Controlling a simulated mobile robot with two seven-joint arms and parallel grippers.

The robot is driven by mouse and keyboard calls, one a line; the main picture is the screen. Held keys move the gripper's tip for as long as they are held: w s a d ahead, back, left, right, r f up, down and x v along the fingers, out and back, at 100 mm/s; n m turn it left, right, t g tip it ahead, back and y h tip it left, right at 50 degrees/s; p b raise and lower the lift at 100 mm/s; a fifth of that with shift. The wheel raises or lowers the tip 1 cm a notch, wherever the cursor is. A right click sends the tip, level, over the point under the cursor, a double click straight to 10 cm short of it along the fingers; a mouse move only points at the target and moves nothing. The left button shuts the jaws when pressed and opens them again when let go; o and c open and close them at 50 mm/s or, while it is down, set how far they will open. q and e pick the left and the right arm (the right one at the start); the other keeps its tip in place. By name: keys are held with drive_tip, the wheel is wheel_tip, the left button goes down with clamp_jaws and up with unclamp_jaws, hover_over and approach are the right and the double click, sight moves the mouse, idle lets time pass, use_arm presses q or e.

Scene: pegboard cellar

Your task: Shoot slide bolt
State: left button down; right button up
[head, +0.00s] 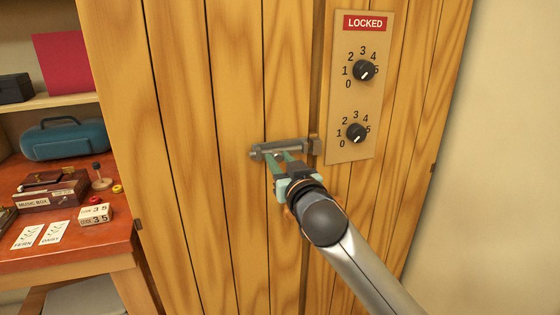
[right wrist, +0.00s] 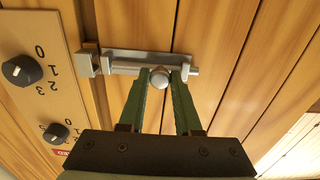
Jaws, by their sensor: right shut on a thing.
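The grey metal slide bolt (head: 262,151) is mounted level on the wooden plank door, with its keeper (head: 316,146) at its right end. In the right wrist view the bolt (right wrist: 122,57) lies across the top, with the keeper (right wrist: 86,62) on the left. My right gripper (head: 283,158) is at the bolt from below. In the right wrist view its green fingers (right wrist: 158,84) are shut on the bolt's round knob (right wrist: 158,78). A bar end sticks out on the side away from the keeper. I cannot tell whether the bolt's tip sits inside the keeper. My left gripper is not in view.
A panel (head: 342,105) with a red LOCKED sign (head: 365,23) and two dials (head: 364,70) (head: 357,133) is close to the keeper. A red-brown desk (head: 75,245) with a music box (head: 50,194) and a blue case (head: 65,139) stands left. Bare wall is right.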

clamp_jaws()
idle(0.9)
